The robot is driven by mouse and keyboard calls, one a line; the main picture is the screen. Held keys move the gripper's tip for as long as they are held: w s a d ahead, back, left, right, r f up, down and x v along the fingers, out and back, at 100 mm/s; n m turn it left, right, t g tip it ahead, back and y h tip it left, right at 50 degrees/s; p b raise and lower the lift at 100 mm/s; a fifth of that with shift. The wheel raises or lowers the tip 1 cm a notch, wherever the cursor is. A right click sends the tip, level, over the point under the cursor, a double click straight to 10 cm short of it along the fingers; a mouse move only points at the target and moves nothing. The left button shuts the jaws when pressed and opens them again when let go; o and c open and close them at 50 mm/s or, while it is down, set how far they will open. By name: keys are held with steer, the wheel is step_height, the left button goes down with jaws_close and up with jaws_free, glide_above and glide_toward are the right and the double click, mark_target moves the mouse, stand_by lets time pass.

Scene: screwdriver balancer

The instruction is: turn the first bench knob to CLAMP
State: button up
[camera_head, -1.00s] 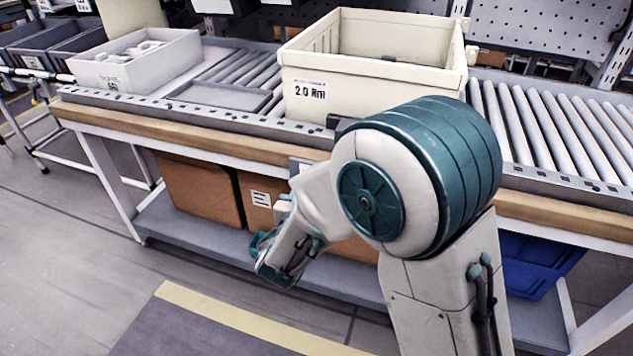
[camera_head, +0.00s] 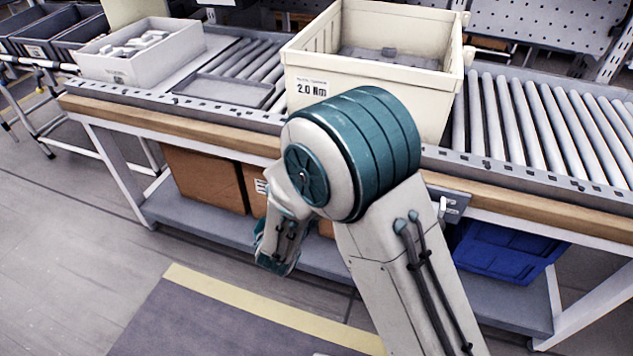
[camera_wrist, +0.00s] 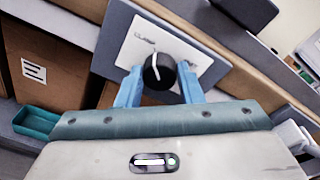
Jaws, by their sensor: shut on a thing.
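A black round knob (camera_wrist: 159,71) with a white pointer line sits on a white label plate (camera_wrist: 140,42) on a grey-blue panel (camera_wrist: 112,38) in the wrist view. The label's words are too small to read. My gripper (camera_wrist: 158,84) has its two light-blue fingers on either side of the knob and is shut on it. In the head view my arm hides the gripper's fingertips and this knob. Another panel with a light label (camera_head: 449,205) shows on the bench front, right of my arm.
A cream bin (camera_head: 385,100) marked 2.0 Nm stands on the roller conveyor (camera_head: 530,120). A grey tray (camera_head: 225,90) and a white box (camera_head: 125,68) are to its left. Cardboard boxes (camera_head: 205,180) and a blue crate (camera_head: 508,250) sit below. The floor in front is open.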

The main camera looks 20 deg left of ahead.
stand_by(0.3)
steer(key=o, duration=1)
steer(key=shift+c, duration=0.2)
steer(key=s+a+r+p, duration=0.1)
steer(key=s, duration=1.2)
steer(key=shift+s+r+p, duration=0.15)
steer(key=shift+s+p, duration=0.2)
